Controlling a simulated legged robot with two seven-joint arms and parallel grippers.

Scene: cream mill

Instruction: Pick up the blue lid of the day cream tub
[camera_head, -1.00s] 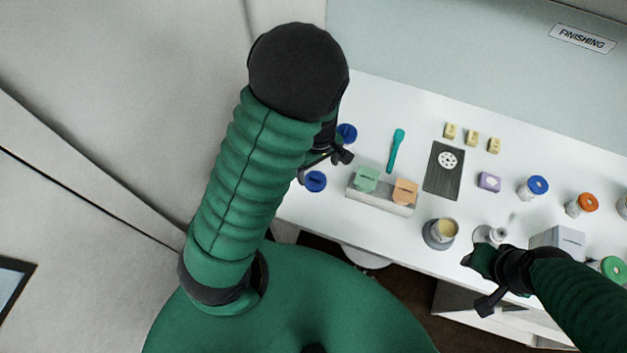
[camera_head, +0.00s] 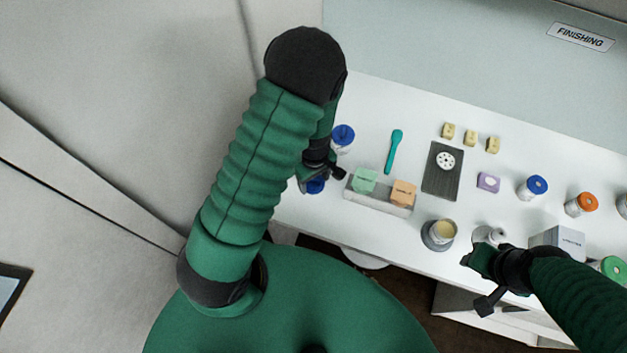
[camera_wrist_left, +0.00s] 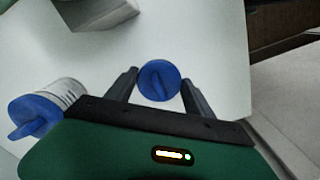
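A round blue lid (camera_head: 316,186) with a raised ridge lies on the left end of the white table. The left wrist view shows the lid (camera_wrist_left: 159,80) between the two dark fingers of my left gripper (camera_wrist_left: 160,78). These fingers stand apart, one on each side of the lid, with small gaps visible. In the head view my left gripper (camera_head: 322,176) is over the lid and partly hides it.
A blue-topped tub (camera_head: 343,136) stands just behind the lid and shows beside my gripper in the wrist view (camera_wrist_left: 62,95). A grey block (camera_head: 372,198) with green and orange pieces is close on the right. A teal spatula (camera_head: 393,152) lies behind it.

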